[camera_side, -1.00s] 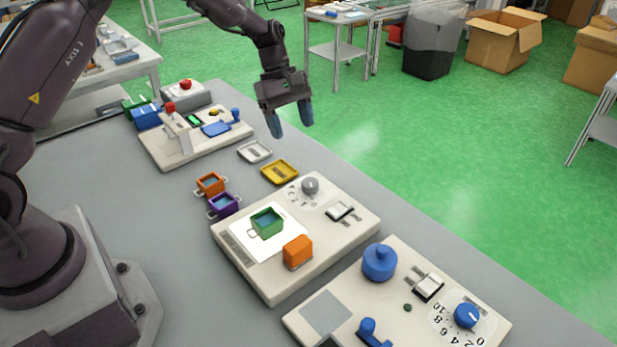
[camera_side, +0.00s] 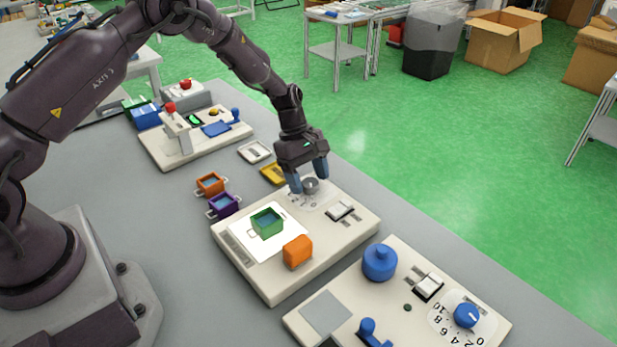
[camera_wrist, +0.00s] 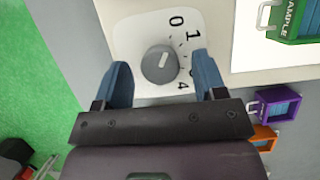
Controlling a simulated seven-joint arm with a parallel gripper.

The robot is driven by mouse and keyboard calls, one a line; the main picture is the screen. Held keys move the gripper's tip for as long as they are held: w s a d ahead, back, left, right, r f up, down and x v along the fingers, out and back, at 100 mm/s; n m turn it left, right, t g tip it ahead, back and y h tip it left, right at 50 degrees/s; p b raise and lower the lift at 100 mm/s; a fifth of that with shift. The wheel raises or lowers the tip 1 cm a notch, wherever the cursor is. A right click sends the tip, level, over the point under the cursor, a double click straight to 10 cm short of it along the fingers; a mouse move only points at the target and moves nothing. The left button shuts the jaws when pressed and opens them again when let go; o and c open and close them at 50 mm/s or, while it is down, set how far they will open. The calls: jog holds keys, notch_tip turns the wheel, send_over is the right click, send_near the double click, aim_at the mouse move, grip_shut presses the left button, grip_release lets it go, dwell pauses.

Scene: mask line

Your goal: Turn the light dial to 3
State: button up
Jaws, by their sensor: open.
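The light dial is a grey round knob (camera_wrist: 160,65) on a white scale plate (camera_wrist: 140,28) with printed numbers; 0, 1 and 4 are readable in the wrist view, and others are partly hidden by a finger. The knob's white pointer line is tilted toward the 1 side. In the side view the knob (camera_side: 310,185) sits at the far corner of the middle beige panel (camera_side: 330,250). My gripper (camera_wrist: 163,80) is open, its blue fingers on either side of the knob with visible gaps. It also shows low over the knob in the side view (camera_side: 309,180).
On the same panel are a slide switch (camera_side: 340,211), a green box (camera_side: 267,222) on a white sheet and an orange block (camera_side: 298,252). A second panel with a blue dial (camera_side: 467,316) stands nearer. Yellow (camera_side: 272,174) and white trays (camera_side: 254,151) lie beside my gripper.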

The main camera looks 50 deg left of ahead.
jog(key=shift+d+f, duration=0.1)
jog(key=shift+f, duration=0.1)
jog(key=c, duration=0.9)
